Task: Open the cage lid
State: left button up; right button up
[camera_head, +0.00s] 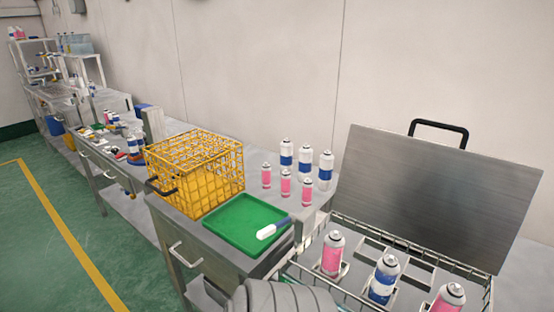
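A yellow wire cage (195,175) stands on the metal bench, with a black handle (160,186) on its front left side. Its top face is a flat wire grid, and I cannot tell whether that is a separate lid. At the right is a wire basket (488,290) with metal compartments. A broad metal lid (430,190) stands raised and tilted back behind this basket, with a black handle (440,128) on its upper edge. Pink and blue-banded cans (332,255) stand in the compartments. Neither of my grippers is in view.
A green tray (225,243) holding a white and blue tool (272,229) lies beside the yellow cage. Several pink and blue-banded cans (286,155) stand behind it. More benches and shelves (40,65) run to the far left. The green floor at left is clear.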

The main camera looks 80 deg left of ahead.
aim_at(174, 190)
jog(key=u, duration=4.1)
jog(key=k, duration=0.6)
jog(key=u, duration=0.6)
jog(key=i, duration=1)
jog(key=z, duration=1.15)
jog(key=i, duration=0.6)
jog(key=z, duration=0.65)
